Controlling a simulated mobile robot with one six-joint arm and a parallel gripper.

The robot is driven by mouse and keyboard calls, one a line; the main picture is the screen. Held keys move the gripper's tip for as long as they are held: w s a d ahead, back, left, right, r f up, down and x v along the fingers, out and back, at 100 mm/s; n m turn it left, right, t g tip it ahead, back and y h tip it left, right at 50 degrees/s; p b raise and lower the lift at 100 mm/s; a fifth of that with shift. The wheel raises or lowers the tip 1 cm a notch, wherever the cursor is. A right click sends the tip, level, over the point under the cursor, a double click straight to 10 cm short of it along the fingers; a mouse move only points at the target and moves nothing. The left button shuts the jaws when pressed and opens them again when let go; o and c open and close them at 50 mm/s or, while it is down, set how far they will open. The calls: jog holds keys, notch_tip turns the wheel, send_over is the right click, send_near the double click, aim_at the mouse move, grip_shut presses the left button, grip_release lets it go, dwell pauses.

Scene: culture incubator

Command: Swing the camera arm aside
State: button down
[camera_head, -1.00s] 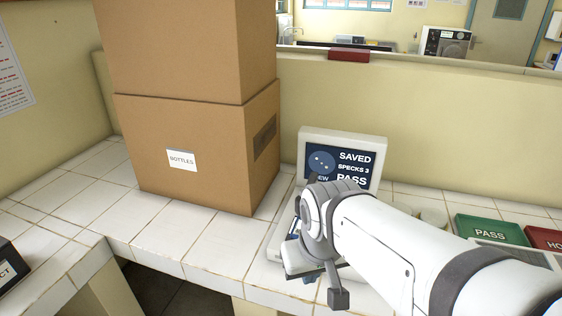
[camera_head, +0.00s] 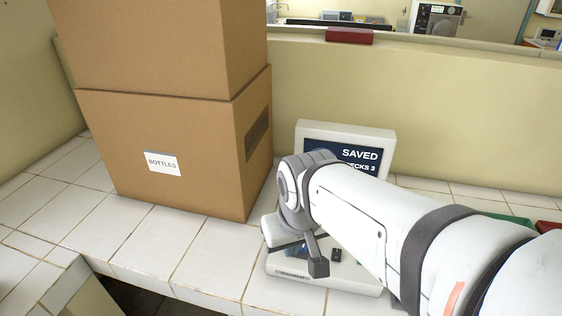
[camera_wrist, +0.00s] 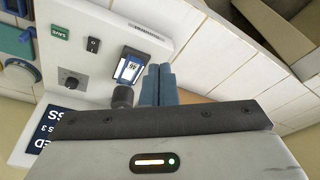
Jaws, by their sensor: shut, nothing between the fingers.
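The imaging station (camera_head: 345,138) stands on the tiled bench, its screen reading SAVED with lines below partly covered by my arm. Its white base also shows in the wrist view (camera_wrist: 85,35), upside down, with a green SAVE button, a switch and a knob. A small blue-and-white labelled item (camera_wrist: 130,68) sits on the base. A dark rounded part (camera_wrist: 122,97) is close beside my fingers; I cannot tell whether it belongs to the camera arm or whether they touch. My gripper (camera_wrist: 158,84) is shut and empty over the base. My arm hides the camera arm in the head view.
Two stacked cardboard boxes (camera_head: 175,150), the lower labelled BOTTLES, stand left of the station. A low wall (camera_head: 460,110) runs behind it. Green (camera_head: 515,222) and red (camera_head: 548,227) trays lie to the right, partly hidden. Bare tiles (camera_head: 150,235) lie in front of the boxes.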

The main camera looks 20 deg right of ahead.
jog(key=w+d+r+m+t+y+p, duration=0.1)
jog(key=w+d+m+y+p, duration=0.1)
jog(key=d+m, duration=0.9)
jog(key=w+d+r+m+t+y+p, duration=0.1)
jog(key=w+d+m+y, duration=0.3)
jog(key=d+m, duration=0.7)
jog(key=m+y+p, duration=0.1)
jog(key=m+y, duration=0.1)
jog(key=shift+w+d+m, duration=0.15)
jog(key=shift+d+m, duration=0.15)
jog(key=w+a+f+p, duration=0.2)
jog(key=w+a+f, duration=0.3)
jog(key=a, duration=0.4)
jog(key=shift+w+a+f, duration=0.35)
jog(key=shift+w+f, duration=0.05)
jog(key=shift+w, duration=0.3)
